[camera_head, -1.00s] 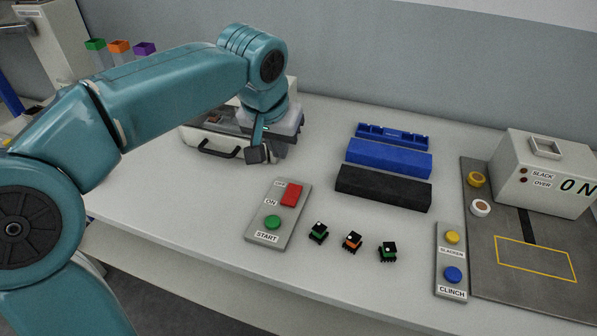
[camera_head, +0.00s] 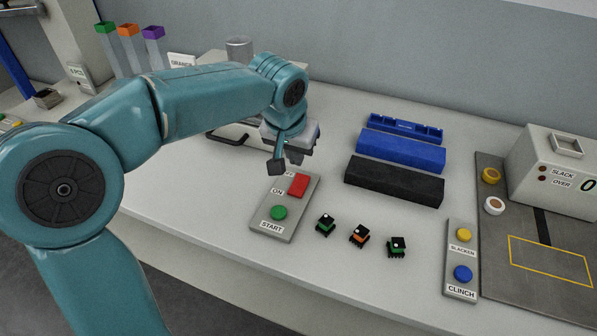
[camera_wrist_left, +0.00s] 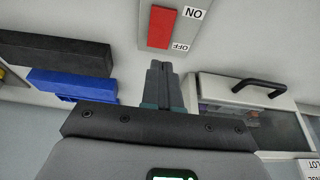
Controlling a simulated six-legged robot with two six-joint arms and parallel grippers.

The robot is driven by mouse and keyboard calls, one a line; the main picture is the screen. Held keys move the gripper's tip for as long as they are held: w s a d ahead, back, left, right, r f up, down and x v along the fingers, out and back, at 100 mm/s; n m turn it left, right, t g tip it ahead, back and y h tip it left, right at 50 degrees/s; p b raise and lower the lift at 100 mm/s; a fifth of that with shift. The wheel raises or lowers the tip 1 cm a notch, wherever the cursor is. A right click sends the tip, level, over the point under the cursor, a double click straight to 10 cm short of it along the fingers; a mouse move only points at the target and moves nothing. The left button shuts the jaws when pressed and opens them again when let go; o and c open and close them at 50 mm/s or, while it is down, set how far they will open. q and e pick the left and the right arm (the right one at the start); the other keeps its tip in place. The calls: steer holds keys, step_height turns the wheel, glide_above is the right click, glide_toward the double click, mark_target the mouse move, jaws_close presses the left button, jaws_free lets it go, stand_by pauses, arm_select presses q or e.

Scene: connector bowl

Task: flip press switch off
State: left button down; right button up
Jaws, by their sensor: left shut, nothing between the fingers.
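The switch panel (camera_head: 270,228) is a grey plate on the table with a red rocker switch (camera_head: 299,185) at its far end, by the ON label, and a green START button (camera_head: 279,212) nearer the front. In the left wrist view the red switch (camera_wrist_left: 161,27) lies beyond the fingertips, with the OFF label at its near end and ON at its far end. My left gripper (camera_wrist_left: 159,66) is shut and empty. In the head view, the left gripper (camera_head: 286,165) hangs just behind the panel's far end, apart from the switch. The OFF label is mostly hidden there. My right gripper is not in view.
Several small black connectors (camera_head: 359,236) lie right of the panel. Black (camera_head: 394,181) and blue (camera_head: 400,151) blocks lie behind them. A slacken/clinch button panel (camera_head: 460,260) and a grey machine (camera_head: 555,170) stand at the right. A handled case (camera_head: 225,139) sits behind the gripper.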

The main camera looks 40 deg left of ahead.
mark_target(297, 184)
arm_select(q)
steer(key=x, duration=0.6)
steer(key=shift+s+f+b, duration=0.15)
steer(key=shift+s+b, duration=0.15)
steer(key=shift+s, duration=0.05)
steer(key=shift+d, duration=0.1)
steer(key=shift+w+f, duration=0.1)
steer(key=shift+f, duration=0.15)
steer(key=shift+f+b, duration=0.15)
steer(key=shift+b, duration=0.2)
steer(key=shift+s+d, duration=0.1)
steer(key=shift+s, duration=0.45)
steer(key=shift+s+d+b, duration=0.1)
steer(key=shift+s+b, duration=0.2)
steer(key=shift+s, duration=0.05)
